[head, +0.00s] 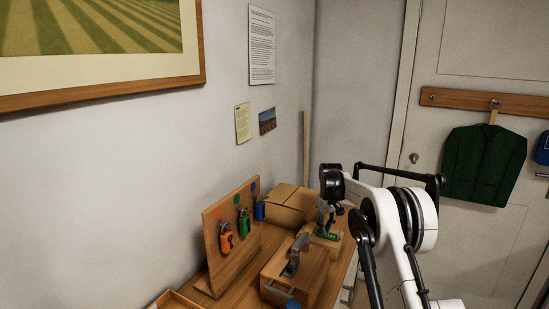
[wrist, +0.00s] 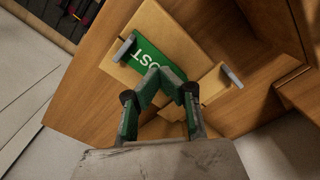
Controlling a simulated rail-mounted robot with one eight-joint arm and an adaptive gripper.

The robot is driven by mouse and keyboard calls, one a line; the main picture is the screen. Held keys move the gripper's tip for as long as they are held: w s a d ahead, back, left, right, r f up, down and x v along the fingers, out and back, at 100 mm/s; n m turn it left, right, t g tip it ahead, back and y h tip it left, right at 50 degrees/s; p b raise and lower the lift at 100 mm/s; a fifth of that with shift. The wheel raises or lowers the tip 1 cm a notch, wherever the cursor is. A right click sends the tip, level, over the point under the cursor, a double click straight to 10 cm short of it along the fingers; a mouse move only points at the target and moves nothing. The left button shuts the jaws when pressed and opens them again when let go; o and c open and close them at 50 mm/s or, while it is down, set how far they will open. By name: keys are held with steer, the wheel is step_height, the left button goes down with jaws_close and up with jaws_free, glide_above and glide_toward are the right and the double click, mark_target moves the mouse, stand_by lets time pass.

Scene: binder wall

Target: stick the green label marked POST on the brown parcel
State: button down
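A green label (wrist: 138,58) with white letters, "ST" readable, lies across a tan cardboard-like surface in the wrist view. The letters are turned over in the picture, and the rest of the word is hidden behind my fingers.
A wooden board (head: 228,230) holds orange, green and blue padlocks. A cardboard box (head: 284,197) sits at the back by the wall.

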steer(key=shift+f+b, duration=0.35)
steer(key=shift+f, duration=0.2)
stand_by(0.4)
steer(key=shift+r+p, duration=0.7)
steer(key=shift+r, duration=1.85)
steer(key=shift+r, duration=0.1)
